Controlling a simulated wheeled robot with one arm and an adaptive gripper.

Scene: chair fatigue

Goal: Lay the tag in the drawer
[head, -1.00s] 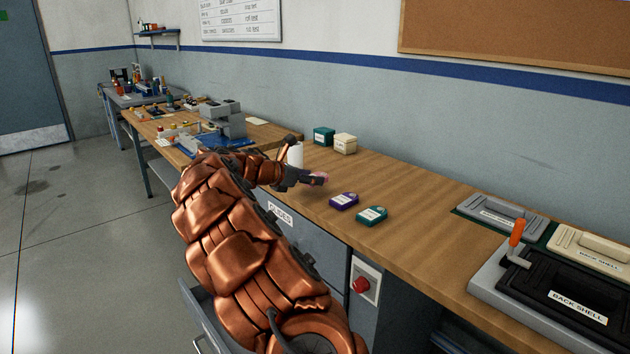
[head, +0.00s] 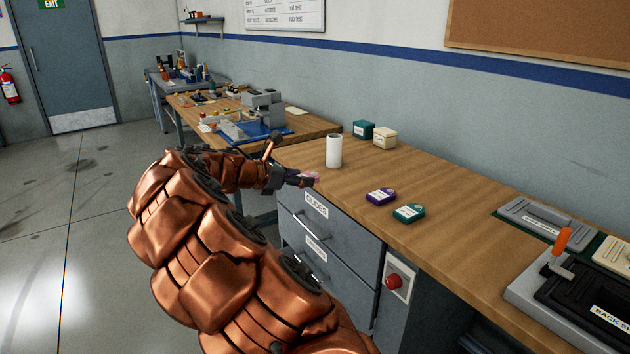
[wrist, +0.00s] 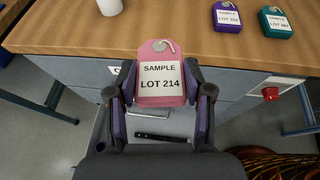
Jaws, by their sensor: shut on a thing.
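My gripper (wrist: 160,95) is shut on a pink tag (wrist: 161,66) with a white label reading SAMPLE LOT 214. In the head view, my gripper (head: 305,181) and a sliver of the pink tag (head: 312,175) are at the bench's front edge. In the wrist view, what looks like an open grey drawer (wrist: 160,124) lies below the tag, with a dark bar-shaped thing (wrist: 166,137) in it. My arm hides that drawer in the head view. The upper drawer labelled GLIDES (head: 333,232) is shut, with another labelled drawer front below it.
A purple tag (head: 381,196) and a teal tag (head: 409,213) lie on the wooden bench (head: 440,205). A white cylinder (head: 334,151) stands behind my gripper. Teal (head: 363,129) and cream (head: 385,138) boxes are farther back. A red button (head: 393,281) is on the bench front.

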